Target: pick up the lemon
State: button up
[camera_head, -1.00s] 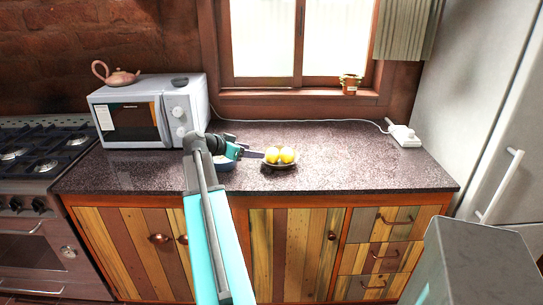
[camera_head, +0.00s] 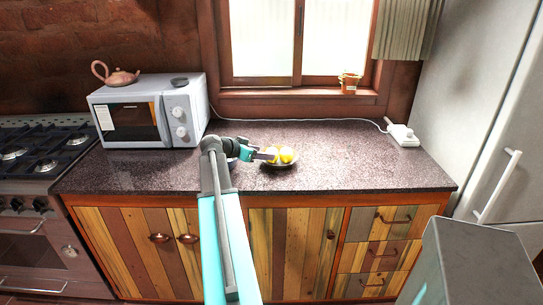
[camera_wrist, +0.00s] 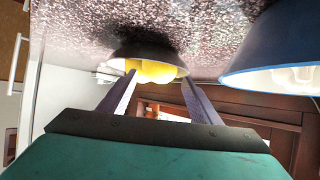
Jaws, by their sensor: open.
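In the wrist view, yellow fruit (camera_wrist: 155,70) shows below the dark bowl's rim (camera_wrist: 125,56), between the spread fingers of my gripper (camera_wrist: 160,77). The gripper is open and empty, at the bowl's left side. I cannot tell whether a finger touches a lemon.
A microwave (camera_head: 150,112) stands left. A white device (camera_head: 403,135) lies right. The counter right of the lemons is clear.

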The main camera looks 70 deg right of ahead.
jog(key=p+x, duration=0.1)
jog(key=x, duration=0.2)
jog(key=shift+s+d, duration=0.15)
jog(key=shift+d, duration=0.1)
jog(key=shift+s+d+f, duration=0.25)
jog(key=shift+d+f, duration=0.1)
jog(key=shift+f, duration=0.3)
jog(key=c, duration=0.9)
